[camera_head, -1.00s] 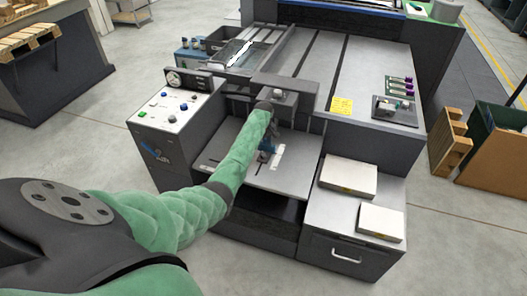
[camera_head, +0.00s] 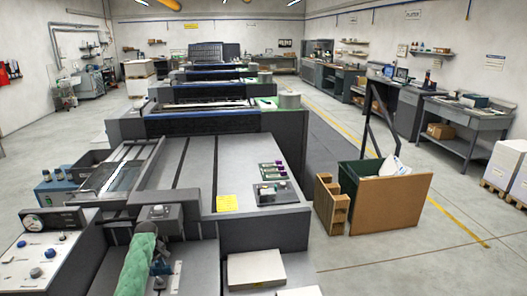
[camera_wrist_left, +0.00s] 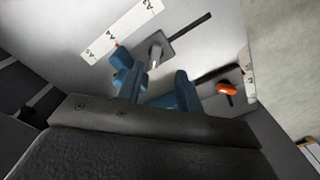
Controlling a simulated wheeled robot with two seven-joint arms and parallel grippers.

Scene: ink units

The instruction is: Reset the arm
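My left arm, in a green sleeve (camera_head: 137,264), reaches over the front of the grey printing machine (camera_head: 197,175) at the lower left of the head view. My left gripper (camera_head: 161,266) is small and partly hidden there, above the machine's front shelf. In the left wrist view, my left gripper (camera_wrist_left: 153,82) has two blue fingers standing apart, with nothing visibly held between them. Beyond the fingers is a pale plate with a white size strip (camera_wrist_left: 122,32), a metal post on a small grey plate (camera_wrist_left: 155,50), slots and an orange knob (camera_wrist_left: 227,88). My right gripper is not in view.
A control panel (camera_head: 38,255) with knobs is at the lower left. A white box (camera_head: 257,270) lies right of the arm. The floor aisle beyond is open.

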